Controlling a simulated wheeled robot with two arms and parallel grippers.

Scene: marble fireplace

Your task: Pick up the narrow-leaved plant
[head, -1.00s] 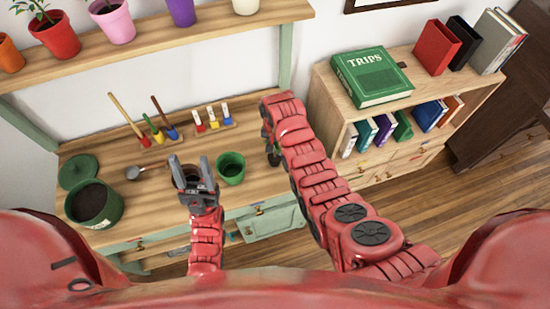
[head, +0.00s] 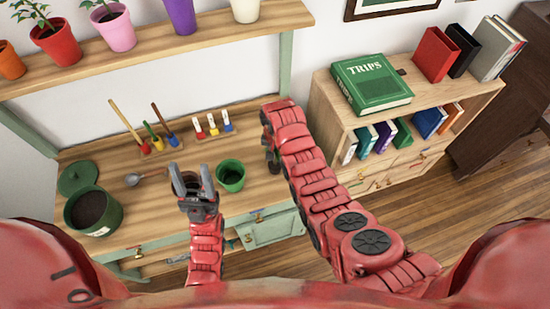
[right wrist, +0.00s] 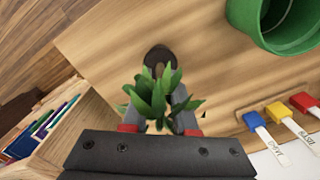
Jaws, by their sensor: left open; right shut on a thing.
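A green plant with long, pointed leaves (right wrist: 155,95) is between the fingers of my right gripper (right wrist: 160,115) in the right wrist view. The gripper is shut on it, with the wooden bench behind. A dark rounded shape shows just past the leaves, and I cannot tell whether it is the plant's root ball. In the head view my right arm mostly hides this gripper and the plant. My left gripper (head: 190,170) is open above the bench, left of a small green pot (head: 231,177). A brown shape shows between its fingers, partly hidden.
The bench (head: 150,205) bears a large green pot of soil (head: 92,210), a lid (head: 78,178), a scoop (head: 134,179) and coloured tools (head: 157,137). Potted plants stand on a shelf (head: 150,45) above. A bookcase (head: 320,100) stands right of my right arm.

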